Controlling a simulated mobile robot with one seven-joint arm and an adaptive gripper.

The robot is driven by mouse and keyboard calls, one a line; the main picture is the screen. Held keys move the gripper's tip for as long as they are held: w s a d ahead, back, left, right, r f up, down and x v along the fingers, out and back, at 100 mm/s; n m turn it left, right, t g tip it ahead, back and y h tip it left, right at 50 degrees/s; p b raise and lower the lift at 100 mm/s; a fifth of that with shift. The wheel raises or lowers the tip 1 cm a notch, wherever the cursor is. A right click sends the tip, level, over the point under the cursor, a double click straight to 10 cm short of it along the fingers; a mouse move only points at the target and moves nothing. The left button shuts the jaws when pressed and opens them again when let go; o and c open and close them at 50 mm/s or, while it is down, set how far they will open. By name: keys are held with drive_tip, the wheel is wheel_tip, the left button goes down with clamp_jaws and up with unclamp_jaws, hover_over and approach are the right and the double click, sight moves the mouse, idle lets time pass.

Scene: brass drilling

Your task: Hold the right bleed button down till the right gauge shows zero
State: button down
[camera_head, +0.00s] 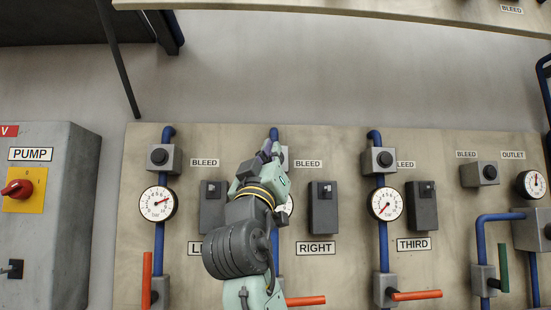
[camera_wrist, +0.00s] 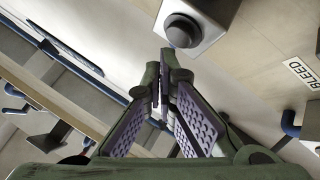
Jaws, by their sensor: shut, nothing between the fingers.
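My gripper (camera_head: 268,153) is shut and empty, raised in front of the right column of the panel. The right bleed button's grey block (camera_head: 285,158) is mostly hidden behind it in the head view. In the wrist view, a round dark button (camera_wrist: 183,30) on a grey block lies just beyond the shut fingertips (camera_wrist: 165,62). I cannot tell whether they touch it. The right gauge (camera_head: 289,204) shows only a sliver of its right edge past my arm. Its needle is hidden, so its reading cannot be told.
The left gauge (camera_head: 158,203) and third gauge (camera_head: 385,204) flank this column, with their bleed buttons above. A dark box (camera_head: 323,207) sits above the RIGHT label (camera_head: 317,248). A red handle (camera_head: 305,300) sticks out below. The pump box (camera_head: 45,220) stands at left.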

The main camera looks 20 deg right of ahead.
drive_tip(key=shift+w, duration=0.2)
drive_tip(key=shift+w+d, duration=0.15)
drive_tip(key=shift+w, duration=0.05)
drive_tip(key=shift+w+d+p, duration=0.15)
drive_tip(key=shift+w+p, duration=0.25)
drive_tip(key=shift+w, duration=0.1)
idle(2.0)
drive_tip(key=shift+s, duration=0.1)
idle(3.4)
drive_tip(key=shift+s+a+b, duration=0.3)
drive_tip(key=shift+s, duration=0.45)
drive_tip(key=shift+s, duration=0.15)
drive_tip(key=shift+s+a+b, duration=0.2)
drive_tip(key=shift+s+b, duration=0.05)
drive_tip(key=shift+s, duration=0.5)
drive_tip(key=shift+s+a+b, duration=0.25)
drive_tip(key=shift+s+b, duration=0.05)
drive_tip(key=shift+s, duration=0.5)
drive_tip(key=shift+s+a+b, duration=0.2)
drive_tip(key=shift+s+b, duration=0.05)
drive_tip(key=shift+s, duration=0.5)
